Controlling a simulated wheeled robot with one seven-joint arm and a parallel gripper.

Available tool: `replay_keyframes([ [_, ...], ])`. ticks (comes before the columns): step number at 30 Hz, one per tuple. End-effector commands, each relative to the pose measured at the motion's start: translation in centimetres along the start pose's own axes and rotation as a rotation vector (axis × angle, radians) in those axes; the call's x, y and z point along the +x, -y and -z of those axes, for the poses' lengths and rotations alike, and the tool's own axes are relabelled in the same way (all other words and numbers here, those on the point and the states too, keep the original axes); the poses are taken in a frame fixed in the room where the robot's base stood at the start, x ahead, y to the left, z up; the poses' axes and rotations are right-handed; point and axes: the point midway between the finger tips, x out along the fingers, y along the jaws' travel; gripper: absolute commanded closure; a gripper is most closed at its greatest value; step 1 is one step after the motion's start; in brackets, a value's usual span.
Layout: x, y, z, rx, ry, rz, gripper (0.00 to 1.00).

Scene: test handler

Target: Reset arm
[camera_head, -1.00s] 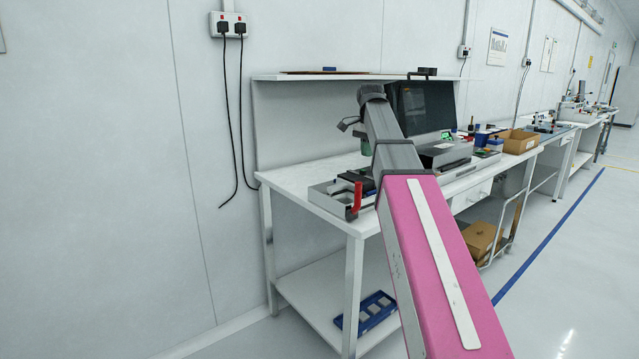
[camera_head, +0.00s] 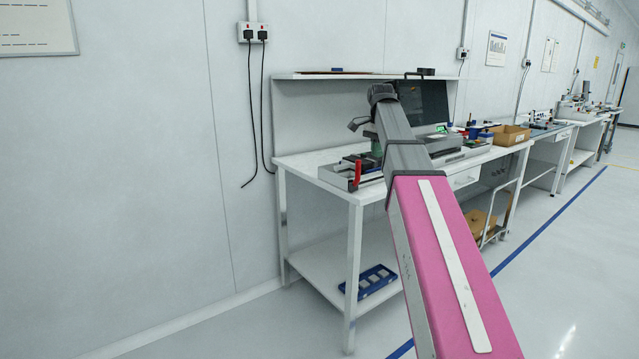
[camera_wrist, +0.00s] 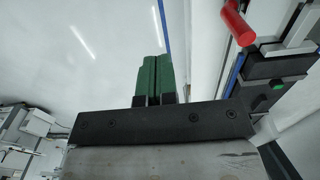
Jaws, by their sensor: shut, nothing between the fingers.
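My arm reaches up from the bottom right of the head view, with a pink link and a grey forearm. My gripper shows in the wrist view (camera_wrist: 153,77) as two green fingers side by side, shut, with nothing between them. In the head view the gripper is mostly hidden behind the forearm. A test fixture with a red handle (camera_head: 357,172) sits on the near end of the white workbench (camera_head: 318,160). The red handle also shows at the top right of the wrist view (camera_wrist: 238,24), apart from the fingers.
A dark monitor (camera_head: 425,105) and a cardboard box (camera_head: 508,135) stand farther along the bench. A blue tray (camera_head: 372,281) lies on the lower shelf. A wall socket (camera_head: 252,33) has two hanging cables. Open floor (camera_head: 560,270) lies to the right.

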Motion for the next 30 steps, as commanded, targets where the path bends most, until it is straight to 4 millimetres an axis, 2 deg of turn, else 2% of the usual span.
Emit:
replay_keyframes([
  [11,3.6,-0.2,-0.2,-0.051,0.001,-0.001,1.00],
  [17,7.0,-0.5,-0.4,-0.102,0.001,-0.002,1.00],
  [23,12.0,-1.2,-0.9,-0.179,0.002,-0.002,1.00],
  [30,21.1,-3.1,-2.3,-0.330,0.002,-0.002,1.00],
])
